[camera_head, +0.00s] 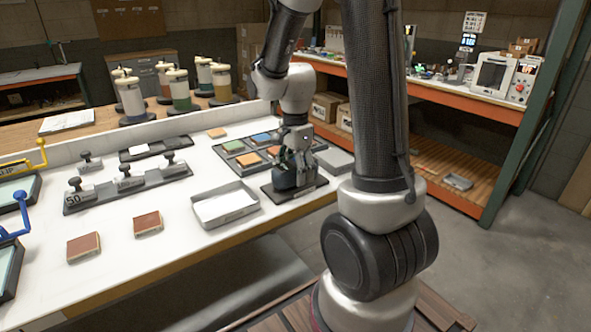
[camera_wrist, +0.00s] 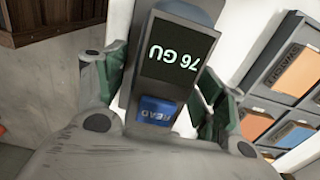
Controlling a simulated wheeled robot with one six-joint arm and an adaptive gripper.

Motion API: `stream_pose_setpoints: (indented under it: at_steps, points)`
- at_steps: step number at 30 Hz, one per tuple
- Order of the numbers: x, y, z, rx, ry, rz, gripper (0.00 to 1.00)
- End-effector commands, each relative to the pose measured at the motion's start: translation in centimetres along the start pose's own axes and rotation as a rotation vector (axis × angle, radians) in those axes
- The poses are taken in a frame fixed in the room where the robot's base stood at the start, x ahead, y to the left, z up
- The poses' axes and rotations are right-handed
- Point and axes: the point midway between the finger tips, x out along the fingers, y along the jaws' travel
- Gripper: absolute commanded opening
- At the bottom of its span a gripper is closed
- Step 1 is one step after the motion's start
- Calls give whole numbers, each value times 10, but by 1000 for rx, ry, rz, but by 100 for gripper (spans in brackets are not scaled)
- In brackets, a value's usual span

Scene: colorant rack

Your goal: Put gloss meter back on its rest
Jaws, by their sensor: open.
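The gloss meter (camera_wrist: 172,60) is between the fingers of my gripper (camera_wrist: 160,95) in the wrist view, its dark display reading 76 GU above a blue READ button. My gripper is open, with one green-padded finger on each side of the meter. Whether either pad touches it I cannot tell. In the head view my gripper (camera_head: 294,160) points down over a dark flat rest (camera_head: 317,184) at the front right of the white table. The meter there is mostly hidden by the fingers; it appears to be standing on the rest.
A white-lined grey tray (camera_head: 225,204) lies left of the rest. A rack of coloured tiles (camera_head: 227,147) is behind, and a grey block (camera_head: 335,160) is to the right. Two brown tiles (camera_head: 148,224) lie at the front left. The table's front edge is close to the rest.

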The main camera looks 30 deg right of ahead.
Motion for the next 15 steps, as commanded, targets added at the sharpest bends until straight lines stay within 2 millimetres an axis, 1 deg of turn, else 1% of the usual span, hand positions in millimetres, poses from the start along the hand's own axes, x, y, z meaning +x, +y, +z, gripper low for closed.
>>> stream_pose_setpoints:
  at_steps: [2, 5, 8, 15]
  points:
    - [-2, 0, 0, 0, 0, -1, 69]
    - [-11, -1, 0, 0, 1, -4, 69]
    - [-29, -1, 0, 0, 1, -6, 69]
    - [-84, -1, 0, 0, 1, -6, 69]
